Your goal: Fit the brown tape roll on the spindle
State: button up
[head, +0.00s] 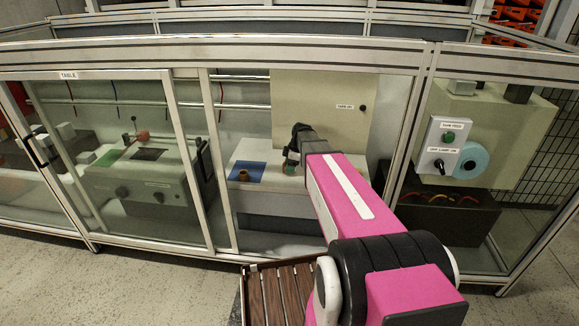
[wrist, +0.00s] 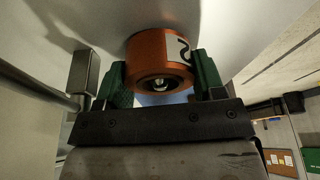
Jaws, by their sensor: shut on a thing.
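My gripper (wrist: 158,75) is shut on an orange-brown roll (wrist: 148,46), which I take for the brown tape roll. Its green fingers press on both sides of it, and a white label with a dark mark shows on its right side. A shiny metal piece (wrist: 158,84) shows inside the roll's dark hole; I cannot tell if it is the spindle. In the head view my gripper (head: 289,168) is over the pale worktop, right of a blue mat (head: 255,166), and the roll is mostly hidden there.
A small brown ring-shaped thing (head: 243,175) stands on the blue mat. A pale cabinet panel (head: 310,100) rises behind the worktop. Aluminium frame posts (head: 217,160) and a glazed door (head: 125,165) stand to the left. A blue disc (head: 471,160) and a switch box (head: 443,145) are to the right.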

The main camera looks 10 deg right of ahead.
jog(key=o, duration=1.1)
jog(key=shift+c, duration=0.2)
jog(key=shift+r, duration=0.1)
jog(key=w+v, duration=0.1)
jog(key=v, duration=0.9)
jog(key=s+f+m, duration=0.2)
jog(key=s, duration=0.2)
jog(key=s+a+f+m+h, duration=0.1)
jog(key=s+f+m, duration=0.1)
jog(key=s+m, duration=0.1)
jog(key=s+a+f+m, duration=0.1)
jog(key=s+f+m, duration=0.1)
jog(key=s, duration=0.3)
jog(key=shift+s+f+m+h, duration=0.15)
jog(key=shift+s+m+h, duration=0.15)
jog(key=shift+m, duration=0.1)
jog(key=s+f+m+h, duration=0.1)
jog(key=s+f+m, duration=0.3)
jog(key=s+m, duration=0.4)
jog(key=s+a, duration=0.1)
jog(key=s, duration=0.2)
jog(key=shift+f+g+h, duration=0.3)
jog(key=shift+h, duration=0.1)
